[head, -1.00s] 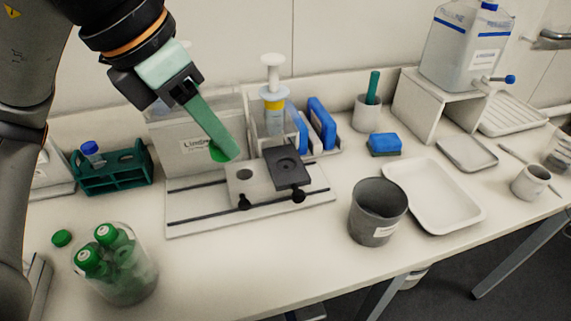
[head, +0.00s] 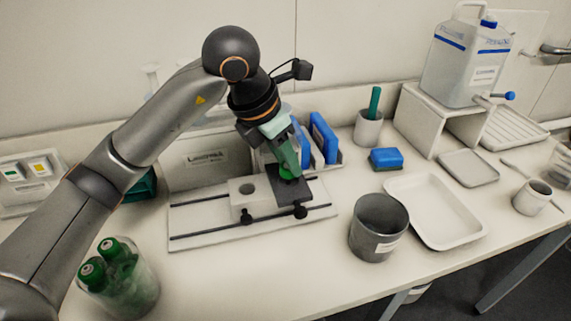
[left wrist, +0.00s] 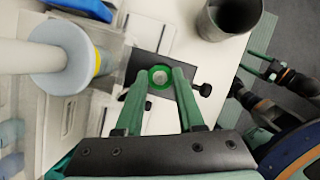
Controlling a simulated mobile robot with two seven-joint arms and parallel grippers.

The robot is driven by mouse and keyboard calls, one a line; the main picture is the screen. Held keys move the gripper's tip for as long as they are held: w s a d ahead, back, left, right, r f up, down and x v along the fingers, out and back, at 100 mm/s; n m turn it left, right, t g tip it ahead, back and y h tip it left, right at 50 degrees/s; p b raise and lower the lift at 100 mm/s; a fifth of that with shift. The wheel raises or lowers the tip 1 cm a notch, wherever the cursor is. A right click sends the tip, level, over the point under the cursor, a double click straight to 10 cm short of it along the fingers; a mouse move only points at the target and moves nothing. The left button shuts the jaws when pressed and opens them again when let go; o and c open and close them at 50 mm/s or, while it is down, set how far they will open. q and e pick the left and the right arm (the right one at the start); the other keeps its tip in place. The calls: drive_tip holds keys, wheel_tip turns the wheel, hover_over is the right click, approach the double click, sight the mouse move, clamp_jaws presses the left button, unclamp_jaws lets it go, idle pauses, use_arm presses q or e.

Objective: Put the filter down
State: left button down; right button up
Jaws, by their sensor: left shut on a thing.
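The filter (head: 289,174), a small green disc, is at the fingertips of my left gripper (head: 287,168), just over the dark plate (head: 296,197) on the rail base. In the left wrist view the filter (left wrist: 160,77) shows as a green ring with a pale centre. The left gripper (left wrist: 161,80) is shut on it, one green finger on each side. The dark plate (left wrist: 146,66) lies behind it. I cannot tell whether the filter touches the plate. Green fingers and a dark arm part, seemingly of my right gripper (left wrist: 258,66), show at the right there; their opening is unclear.
A pale block (head: 242,212) with a hole stands left of the plate. A grey beaker (head: 378,228) and a white tray (head: 458,231) stand to the right. A jar of green-capped bottles (head: 122,285) is front left. The large syringe (left wrist: 62,58) is close to the wrist camera.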

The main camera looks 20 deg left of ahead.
use_arm(q)
drive_tip(key=shift+f, duration=1.05)
drive_tip(key=shift+f, duration=0.1)
drive_tip(key=c, duration=0.6)
unclamp_jaws()
drive_tip(key=shift+o, duration=0.2)
drive_tip(key=shift+r, duration=0.25)
drive_tip(key=v, duration=1.2)
drive_tip(key=shift+s+a+f, duration=0.1)
drive_tip(key=shift+f, duration=0.05)
